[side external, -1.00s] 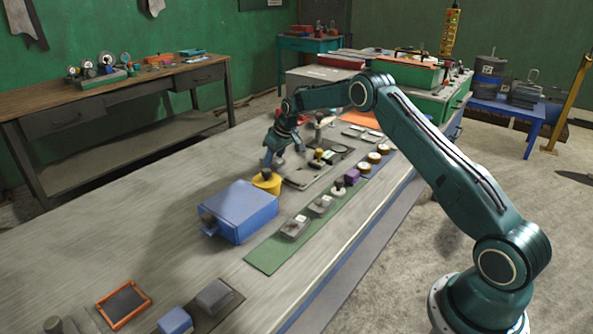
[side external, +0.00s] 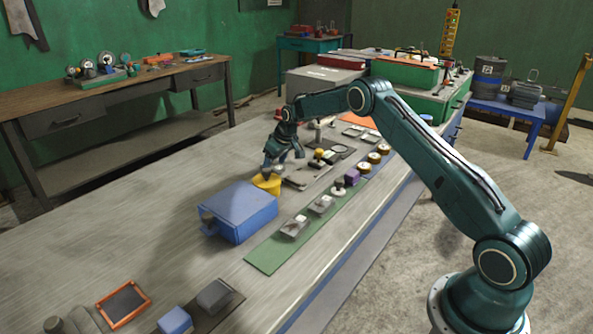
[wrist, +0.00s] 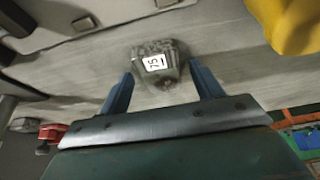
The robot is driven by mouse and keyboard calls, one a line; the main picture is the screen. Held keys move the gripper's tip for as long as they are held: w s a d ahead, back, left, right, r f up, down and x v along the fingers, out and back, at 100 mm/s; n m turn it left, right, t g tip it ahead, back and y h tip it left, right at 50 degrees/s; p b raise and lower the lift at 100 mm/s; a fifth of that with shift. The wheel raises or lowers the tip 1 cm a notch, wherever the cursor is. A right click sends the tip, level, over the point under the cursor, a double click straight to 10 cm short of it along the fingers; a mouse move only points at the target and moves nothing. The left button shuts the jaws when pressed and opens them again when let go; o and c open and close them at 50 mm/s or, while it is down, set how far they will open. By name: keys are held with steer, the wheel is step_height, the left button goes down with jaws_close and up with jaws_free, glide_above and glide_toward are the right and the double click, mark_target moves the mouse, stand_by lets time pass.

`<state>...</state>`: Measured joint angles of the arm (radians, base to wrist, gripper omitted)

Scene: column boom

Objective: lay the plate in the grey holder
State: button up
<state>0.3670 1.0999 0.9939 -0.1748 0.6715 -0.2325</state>
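My gripper (side external: 283,165) hangs over the middle of the bench, just behind the yellow item (side external: 268,184). In the wrist view its two blue fingers (wrist: 161,76) stand apart with nothing held between them. A dark grey block with a white "75" label (wrist: 157,76) shows beyond and between the fingertips. A flat light-grey piece (side external: 303,178) lies on the bench right of the gripper; I cannot tell whether it is the plate or the grey holder. A light-grey flat surface with dark edges (wrist: 105,15) fills the wrist view's upper left.
A blue box (side external: 240,212) stands in front of the yellow item. A green strip (side external: 272,254) with several small parts runs along the right side. An orange-framed dark panel (side external: 124,303) lies at the front left. The bench's left part is clear.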

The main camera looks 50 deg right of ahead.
steer(key=shift+r, duration=0.15)
steer(key=shift+s+r, duration=0.1)
steer(key=shift+r, duration=0.3)
steer(key=v, duration=1.1)
steer(key=shift+s, duration=0.15)
steer(key=shift+r, duration=0.1)
